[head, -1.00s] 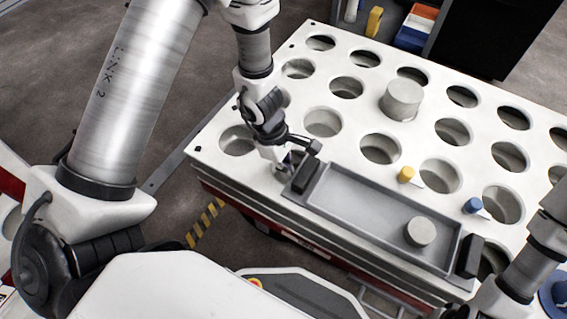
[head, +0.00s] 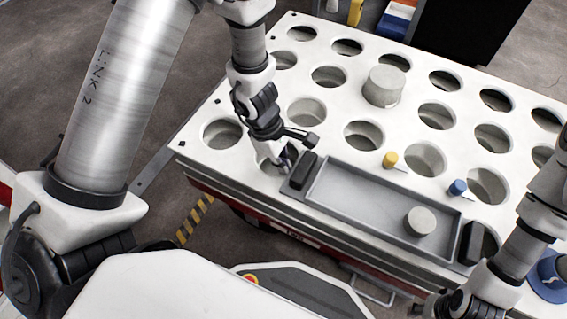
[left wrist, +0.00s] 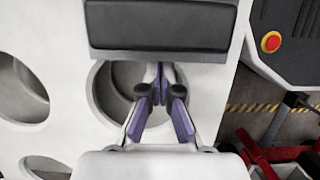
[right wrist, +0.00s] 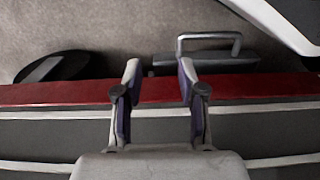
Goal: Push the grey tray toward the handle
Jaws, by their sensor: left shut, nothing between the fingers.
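The grey tray (head: 360,205) lies on the white table top with a black block at each end; its left black block (head: 304,170) also shows in the left wrist view (left wrist: 158,25). A light grey cylinder (head: 420,221) stands in the tray's right part. My left gripper (head: 287,158) is shut and empty, low over a hole at the tray's left end. In the left wrist view its fingertips (left wrist: 160,72) are at or very near the tray's end edge; contact is unclear. My right gripper (right wrist: 160,75) is open and empty beside the table's front side, away from the tray.
The white table top (head: 250,110) has rows of round holes. A larger cylinder (head: 385,86), a yellow knob (head: 390,160) and a blue knob (head: 457,187) stand behind the tray. A metal bar handle (right wrist: 208,38) shows low beyond the table's front side.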

